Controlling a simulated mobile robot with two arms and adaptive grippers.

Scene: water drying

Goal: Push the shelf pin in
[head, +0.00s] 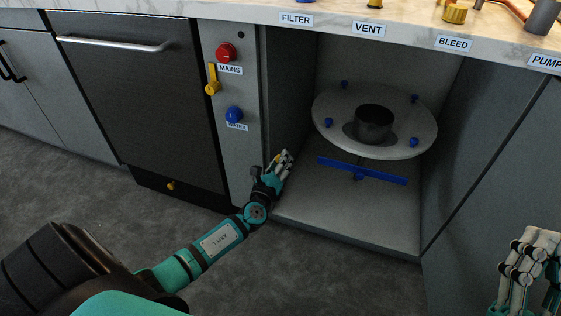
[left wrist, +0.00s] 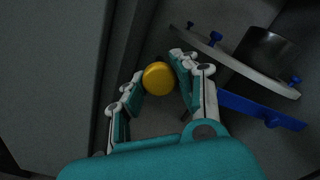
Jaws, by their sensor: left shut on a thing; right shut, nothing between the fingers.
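A yellow round knob (left wrist: 158,78), which looks like the head of the shelf pin, sits between the fingertips of my left gripper (left wrist: 160,75) in the left wrist view. In the head view my left gripper (head: 284,160) is at the left front edge of the open cabinet bay, shut on the knob, and its fingers mostly hide it. How deep the pin sits cannot be told. A round pale shelf (head: 340,108) with several blue knobs is to the right of the gripper. My right gripper (head: 530,262) is shut and empty at the lower right.
A dark cylinder (head: 373,124) stands on the round shelf. A blue bar (head: 385,175) is below it. A panel with a red knob (head: 226,52), a yellow lever (head: 212,86) and a blue knob (head: 233,114) is left of the bay. The front bay floor (head: 340,215) is clear.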

